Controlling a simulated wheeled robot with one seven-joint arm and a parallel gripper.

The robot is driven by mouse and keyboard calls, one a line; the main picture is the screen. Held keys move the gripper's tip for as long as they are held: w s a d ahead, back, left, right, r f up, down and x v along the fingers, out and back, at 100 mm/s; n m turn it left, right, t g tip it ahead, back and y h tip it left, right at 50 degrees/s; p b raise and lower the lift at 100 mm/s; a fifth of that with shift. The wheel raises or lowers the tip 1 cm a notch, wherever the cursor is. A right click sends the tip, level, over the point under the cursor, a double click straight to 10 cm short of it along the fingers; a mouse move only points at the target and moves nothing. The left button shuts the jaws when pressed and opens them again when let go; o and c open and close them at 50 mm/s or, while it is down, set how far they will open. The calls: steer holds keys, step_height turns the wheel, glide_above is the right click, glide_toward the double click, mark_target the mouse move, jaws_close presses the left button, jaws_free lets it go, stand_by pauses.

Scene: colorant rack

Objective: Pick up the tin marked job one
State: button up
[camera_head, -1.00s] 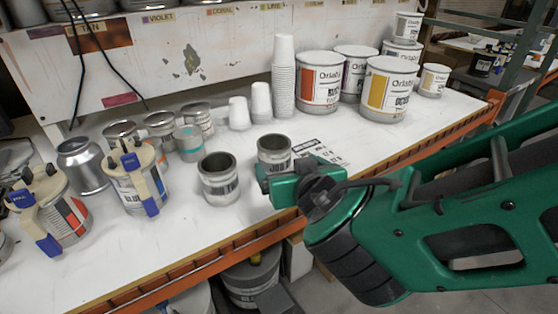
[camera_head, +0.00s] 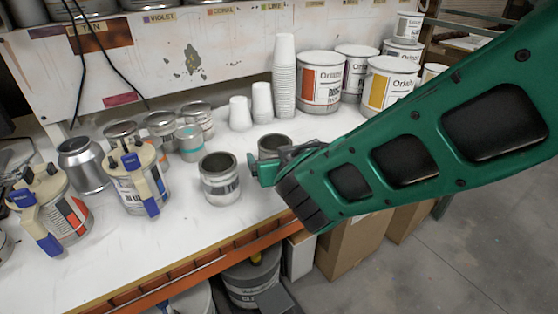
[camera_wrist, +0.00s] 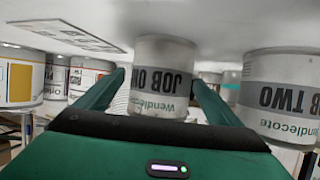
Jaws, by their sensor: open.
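The tin marked JOB ONE (camera_wrist: 163,78) is grey and white and shows upside down in the wrist view, between my two fingers. In the head view this tin (camera_head: 273,142) is open-topped and upright on the white bench, its lower part hidden by my gripper (camera_head: 262,170). My gripper (camera_wrist: 158,82) is open, with a finger toward each side of the tin. I cannot tell whether either finger touches it. The similar JOB TWO tin (camera_wrist: 282,95) is beside it, right of my fingers. In the head view it (camera_head: 220,180) stands left of my gripper.
Clamped cans, including a BLUE one (camera_head: 140,185), stand at left with a silver can (camera_head: 84,165). Small tins (camera_head: 190,140) and stacked white cups (camera_head: 284,80) stand behind. Large paint buckets (camera_head: 320,82) line the back right. The bench front (camera_head: 150,270) is clear.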

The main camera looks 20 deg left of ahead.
steer(key=shift+w, duration=0.1)
steer(key=c, duration=1.1)
steer(key=shift+c, duration=0.2)
steer(key=shift+r, duration=0.1)
